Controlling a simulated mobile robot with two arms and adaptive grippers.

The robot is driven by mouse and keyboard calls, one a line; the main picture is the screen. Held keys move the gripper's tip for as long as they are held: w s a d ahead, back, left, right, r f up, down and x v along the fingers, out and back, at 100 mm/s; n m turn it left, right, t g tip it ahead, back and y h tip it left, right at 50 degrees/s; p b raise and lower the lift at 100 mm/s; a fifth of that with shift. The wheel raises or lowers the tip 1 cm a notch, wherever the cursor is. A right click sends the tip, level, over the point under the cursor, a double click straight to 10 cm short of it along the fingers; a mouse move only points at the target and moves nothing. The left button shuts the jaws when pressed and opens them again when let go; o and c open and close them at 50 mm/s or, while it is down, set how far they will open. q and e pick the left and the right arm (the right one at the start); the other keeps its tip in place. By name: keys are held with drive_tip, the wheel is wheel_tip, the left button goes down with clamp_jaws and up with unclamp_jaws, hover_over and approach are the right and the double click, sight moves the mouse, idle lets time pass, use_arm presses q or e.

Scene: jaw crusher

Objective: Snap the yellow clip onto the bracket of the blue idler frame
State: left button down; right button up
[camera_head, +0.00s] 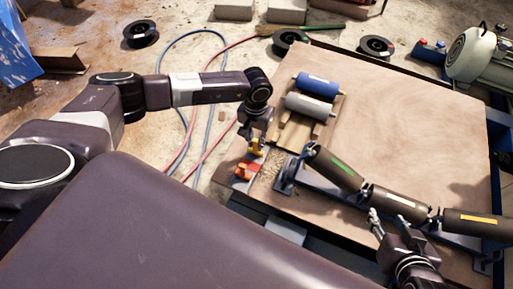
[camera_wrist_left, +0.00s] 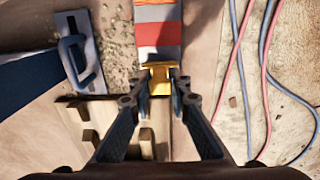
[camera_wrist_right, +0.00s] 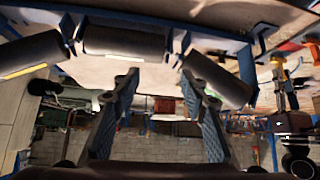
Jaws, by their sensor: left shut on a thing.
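The yellow clip (camera_head: 257,146) is between the fingertips of my left gripper (camera_head: 255,140), which is shut on it. In the left wrist view the clip (camera_wrist_left: 158,70) lies at the end of the red and grey strip; whether it touches the strip is unclear. The blue idler frame (camera_head: 325,187) carries dark rollers and lies right of my left gripper. Its near-left end bracket (camera_head: 288,172) stands apart from the clip; a blue loop-shaped bracket (camera_wrist_left: 78,60) shows in the left wrist view. My right gripper (camera_head: 388,219) is open and empty by the rollers (camera_wrist_right: 125,41).
Blue and grey rollers (camera_head: 318,85) rest on a wooden cradle (camera_head: 296,132). The wooden board (camera_head: 410,110) is mostly clear behind the frame. Hoses (camera_head: 190,135) lie on the floor.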

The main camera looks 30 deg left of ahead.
use_arm(q)
drive_tip(key=shift+r, duration=0.35)
drive_tip(key=shift+r+p, duration=0.35)
drive_tip(key=shift+p, duration=0.05)
drive_tip(key=shift+r+p, duration=0.35)
drive_tip(key=shift+r, duration=0.2)
drive_tip(key=shift+r+p, duration=0.8)
drive_tip(key=shift+r, duration=0.45)
use_arm(e)
drive_tip(key=s+d+f+g, duration=0.1)
drive_tip(key=s+g, duration=0.1)
drive_tip(key=s, duration=0.3)
drive_tip(key=s+d+f+g+h, duration=0.1)
drive_tip(key=s+d+f+g, duration=0.1)
drive_tip(key=s, duration=0.4)
drive_tip(key=shift+d+f+g, duration=0.15)
drive_tip(key=shift+d+g, duration=0.05)
drive_tip(key=shift+g, duration=0.4)
